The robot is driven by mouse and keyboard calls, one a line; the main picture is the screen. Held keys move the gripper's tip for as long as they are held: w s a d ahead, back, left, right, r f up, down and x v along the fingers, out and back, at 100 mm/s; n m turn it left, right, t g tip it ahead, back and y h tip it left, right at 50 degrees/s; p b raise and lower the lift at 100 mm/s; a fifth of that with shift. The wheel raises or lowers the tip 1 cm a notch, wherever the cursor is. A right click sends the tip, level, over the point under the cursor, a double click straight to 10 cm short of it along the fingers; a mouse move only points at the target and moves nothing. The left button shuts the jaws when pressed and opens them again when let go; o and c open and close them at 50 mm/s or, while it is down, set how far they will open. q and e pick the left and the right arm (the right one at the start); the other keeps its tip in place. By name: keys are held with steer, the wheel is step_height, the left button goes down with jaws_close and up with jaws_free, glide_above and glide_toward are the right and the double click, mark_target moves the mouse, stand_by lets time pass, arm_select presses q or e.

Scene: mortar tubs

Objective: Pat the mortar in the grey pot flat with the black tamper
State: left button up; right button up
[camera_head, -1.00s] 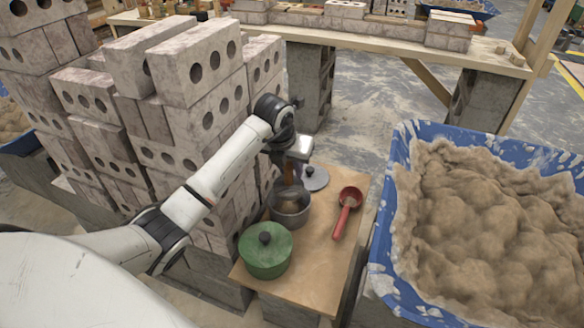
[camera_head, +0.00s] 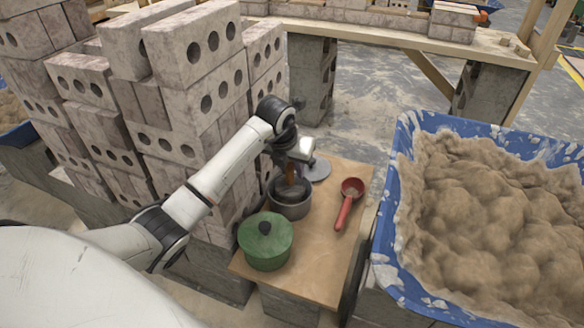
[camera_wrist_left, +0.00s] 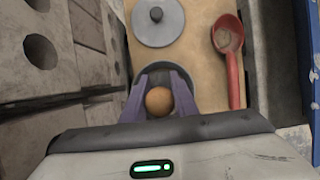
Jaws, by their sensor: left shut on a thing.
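My left gripper (camera_head: 291,166) is shut on the brown wooden handle of the black tamper (camera_head: 291,190). The tamper stands roughly upright, with its dark head inside the mouth of the grey pot (camera_head: 290,209). I cannot tell whether the head touches the mortar, which is mostly hidden by the tamper and the pot wall. In the left wrist view the round wooden handle end (camera_wrist_left: 159,100) sits between the two purple fingers (camera_wrist_left: 158,92), above the pot's rim (camera_wrist_left: 140,74). My right gripper is not in view.
A green lidded pot (camera_head: 265,248) stands just in front of the grey pot on the wooden board (camera_head: 312,258). A grey lid (camera_head: 318,170) lies behind it and a red scoop (camera_head: 347,205) to the right. Stacked bricks (camera_head: 190,45) rise close on the left; a blue mortar tub (camera_head: 384,245) stands right.

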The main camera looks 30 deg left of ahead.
mark_target(291, 185)
arm_select(q)
steer(key=shift+f, duration=0.1)
steer(key=shift+f+b, duration=0.9)
steer(key=shift+f, duration=0.4)
steer(key=shift+s+f+b, duration=0.1)
steer(key=shift+f+b, duration=1.05)
steer(key=shift+f, duration=0.55)
steer(key=shift+r+p, duration=0.75)
steer(key=shift+p, duration=0.15)
